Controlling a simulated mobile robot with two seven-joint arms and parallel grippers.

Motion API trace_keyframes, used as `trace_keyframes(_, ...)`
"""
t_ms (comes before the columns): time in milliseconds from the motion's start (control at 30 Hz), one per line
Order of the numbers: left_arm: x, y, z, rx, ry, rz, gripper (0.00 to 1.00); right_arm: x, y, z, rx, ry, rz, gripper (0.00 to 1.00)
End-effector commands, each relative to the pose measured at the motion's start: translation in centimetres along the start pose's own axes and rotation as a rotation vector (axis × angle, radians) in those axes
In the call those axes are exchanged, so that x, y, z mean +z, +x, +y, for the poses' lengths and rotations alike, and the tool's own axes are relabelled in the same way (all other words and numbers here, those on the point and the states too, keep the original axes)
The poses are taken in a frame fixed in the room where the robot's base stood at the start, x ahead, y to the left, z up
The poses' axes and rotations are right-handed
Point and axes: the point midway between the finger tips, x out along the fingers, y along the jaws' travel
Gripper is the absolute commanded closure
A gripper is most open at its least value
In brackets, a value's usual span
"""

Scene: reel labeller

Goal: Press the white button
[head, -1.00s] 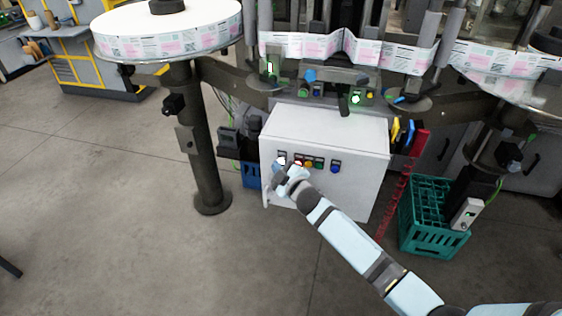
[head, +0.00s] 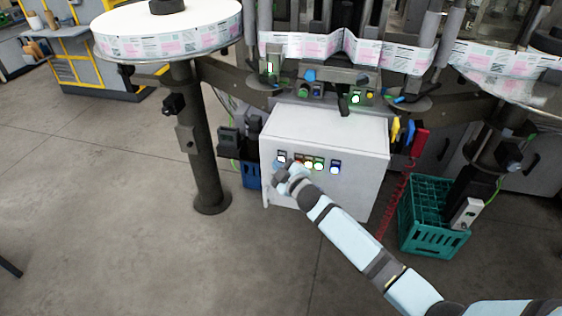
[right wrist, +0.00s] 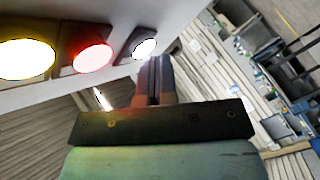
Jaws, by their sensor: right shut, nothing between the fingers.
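The white button (head: 282,157) is at the left end of a row of lit buttons on the front of a white cabinet (head: 335,130). In the right wrist view the white button (right wrist: 145,47) glows just beyond the fingertips. My right gripper (head: 279,172) is shut and empty, with its tips close to the cabinet front, just below the white button. In the right wrist view its fingers (right wrist: 154,68) end at the button's lower right edge. I cannot tell whether they touch it. My left gripper is not in view.
A red button (right wrist: 92,57) and a yellow button (right wrist: 25,60) sit beside the white one. A blue button (head: 335,167) is at the row's right end. A teal crate (head: 430,240) stands right of the cabinet, and a reel post (head: 197,140) stands left. Floor in front is clear.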

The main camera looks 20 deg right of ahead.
Motion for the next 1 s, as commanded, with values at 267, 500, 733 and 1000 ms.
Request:
trace_keyframes(267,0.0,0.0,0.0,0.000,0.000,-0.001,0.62,0.1,0.1,0.1,0.001,0.000,0.000,1.00)
trace_keyframes(500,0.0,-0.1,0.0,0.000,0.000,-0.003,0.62,-0.3,-0.3,-0.2,0.000,0.001,0.000,1.00)
trace_keyframes(733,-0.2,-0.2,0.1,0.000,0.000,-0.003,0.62,-0.8,-1.1,-0.8,0.000,0.000,0.000,1.00)
trace_keyframes(1000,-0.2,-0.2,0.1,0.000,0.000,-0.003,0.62,-0.8,-1.2,-0.8,0.000,-0.001,0.000,1.00)
